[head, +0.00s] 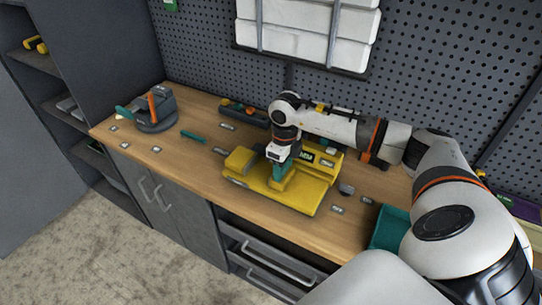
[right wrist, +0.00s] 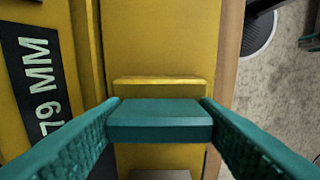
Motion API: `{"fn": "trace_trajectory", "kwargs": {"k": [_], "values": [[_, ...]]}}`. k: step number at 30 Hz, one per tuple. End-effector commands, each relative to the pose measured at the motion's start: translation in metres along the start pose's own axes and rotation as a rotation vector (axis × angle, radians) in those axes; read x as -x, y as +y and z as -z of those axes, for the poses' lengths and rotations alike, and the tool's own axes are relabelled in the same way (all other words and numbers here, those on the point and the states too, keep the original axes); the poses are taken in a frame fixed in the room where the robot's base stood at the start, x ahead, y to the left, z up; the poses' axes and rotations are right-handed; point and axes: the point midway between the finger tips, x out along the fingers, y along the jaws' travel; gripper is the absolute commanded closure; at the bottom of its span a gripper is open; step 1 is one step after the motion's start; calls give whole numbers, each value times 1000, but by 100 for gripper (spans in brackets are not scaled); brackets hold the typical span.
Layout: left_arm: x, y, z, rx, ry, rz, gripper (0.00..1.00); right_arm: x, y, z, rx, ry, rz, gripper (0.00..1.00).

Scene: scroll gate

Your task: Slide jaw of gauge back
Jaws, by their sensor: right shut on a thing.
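The yellow gauge (head: 303,197) lies on the wooden workbench, with a raised block (head: 240,160) at its left end and a dark label panel (head: 307,155) behind. The right wrist view shows part of the label (right wrist: 40,80), reading "79 MM". My right gripper (head: 277,173) points down over the middle of the gauge. Its teal fingers are shut on a teal grip block (right wrist: 160,121), seen between the fingertips in the right wrist view. A yellow ledge (right wrist: 160,83) shows just beyond this block. The gripper hides part of the jaw in the head view. My left gripper is out of view.
A grey device with an orange lever (head: 154,108) stands at the bench's left. A teal bar (head: 193,136) and several small metal plates lie around. A teal bin (head: 389,232) is at the right, below my right arm. A pegboard wall rises behind.

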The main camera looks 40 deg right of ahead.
Motion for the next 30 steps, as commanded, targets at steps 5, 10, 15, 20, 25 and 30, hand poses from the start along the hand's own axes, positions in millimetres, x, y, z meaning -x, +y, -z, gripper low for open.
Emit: {"fn": "trace_trajectory", "kwargs": {"k": [5,10,15,20,25,30], "values": [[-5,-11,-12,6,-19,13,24,-1,2,-22,-1,-6,-4,86],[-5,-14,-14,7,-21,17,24,0,1,-25,1,-6,-2,86],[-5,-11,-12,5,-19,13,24,0,1,-25,0,-9,-2,86],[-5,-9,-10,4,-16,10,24,0,1,-25,0,-8,-2,24],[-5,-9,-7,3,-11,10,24,0,0,-24,0,-6,-2,24],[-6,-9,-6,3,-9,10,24,2,0,-24,0,-3,-2,24]]}}
